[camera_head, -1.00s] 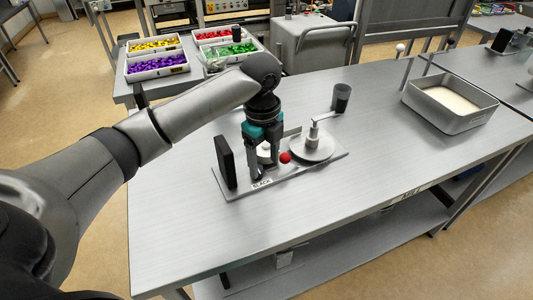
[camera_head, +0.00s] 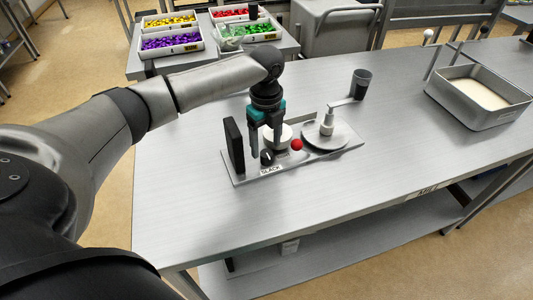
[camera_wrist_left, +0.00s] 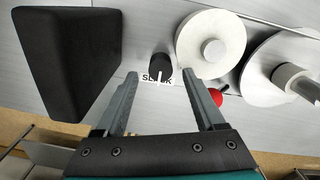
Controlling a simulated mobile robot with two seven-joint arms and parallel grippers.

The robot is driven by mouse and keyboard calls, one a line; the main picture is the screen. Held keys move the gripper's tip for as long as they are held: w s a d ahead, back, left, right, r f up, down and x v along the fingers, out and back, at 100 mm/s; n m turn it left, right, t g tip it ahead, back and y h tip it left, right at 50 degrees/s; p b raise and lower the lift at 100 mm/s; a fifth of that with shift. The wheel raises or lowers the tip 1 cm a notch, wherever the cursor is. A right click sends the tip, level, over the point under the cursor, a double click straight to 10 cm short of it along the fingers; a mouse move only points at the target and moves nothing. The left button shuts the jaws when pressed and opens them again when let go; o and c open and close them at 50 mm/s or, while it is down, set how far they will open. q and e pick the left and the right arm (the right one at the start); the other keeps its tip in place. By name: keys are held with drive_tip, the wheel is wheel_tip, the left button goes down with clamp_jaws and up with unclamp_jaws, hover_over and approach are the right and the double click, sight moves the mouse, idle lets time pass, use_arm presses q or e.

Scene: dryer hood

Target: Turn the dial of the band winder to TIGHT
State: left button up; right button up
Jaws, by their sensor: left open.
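The band winder's flat grey plate (camera_head: 240,180) lies on the table with a small black dial (camera_head: 267,157) near its front edge. In the left wrist view the black dial (camera_wrist_left: 160,68) carries a white mark pointing at the word SLACK printed beside it. No TIGHT label is readable. My left gripper (camera_head: 266,147) is open and empty, pointing down over the plate. In the left wrist view its fingertips (camera_wrist_left: 160,78) lie to either side of the dial, apart from it in the picture; the height gap is hard to judge. My right gripper is not in view.
A tall black block (camera_head: 234,146) stands left of the dial. A white spool (camera_wrist_left: 211,44), a red ball (camera_head: 297,144) and a round grey disc with a post (camera_head: 325,138) stand to the right. The table front is clear.

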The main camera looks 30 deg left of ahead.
sight(266, 153)
use_arm(q)
drive_tip(key=shift+f, duration=1.85)
clamp_jaws()
